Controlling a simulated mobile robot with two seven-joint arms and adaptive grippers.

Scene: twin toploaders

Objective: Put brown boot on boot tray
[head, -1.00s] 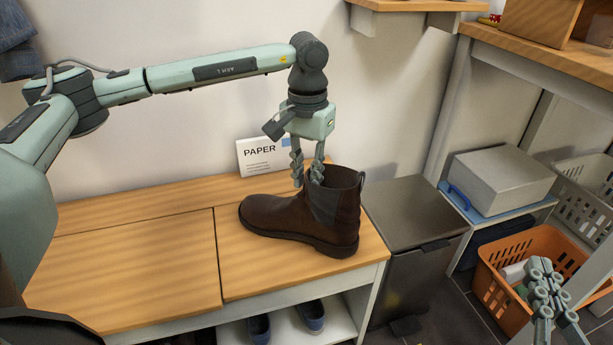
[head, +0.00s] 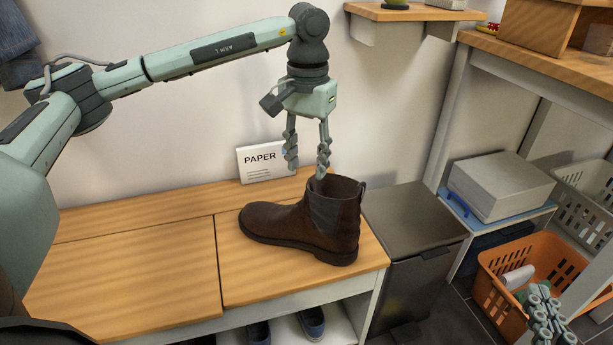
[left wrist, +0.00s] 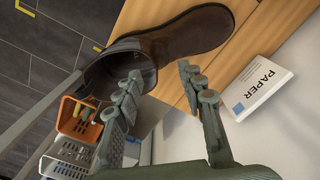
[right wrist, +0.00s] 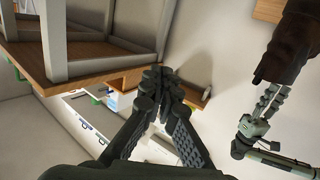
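The brown boot (head: 290,226) stands upright on the wooden bench top (head: 130,270), toe to the left. It also shows in the left wrist view (left wrist: 195,35) and, partly, at the right edge of the right wrist view (right wrist: 287,45). My left gripper (head: 306,165) is open and empty just above the boot's opening, fingers pointing down. In the left wrist view its fingertips (left wrist: 158,76) are spread apart beside the boot's shaft. My right gripper (head: 548,312) is low at the right, its fingertips together in the right wrist view (right wrist: 160,82). I cannot make out a boot tray.
A white PAPER sign (head: 262,162) stands at the bench's back. Blue shoes (head: 311,320) sit on the shelf below. A dark bin (head: 412,215) stands right of the bench. An orange basket (head: 555,262) and a grey box (head: 500,184) are further right.

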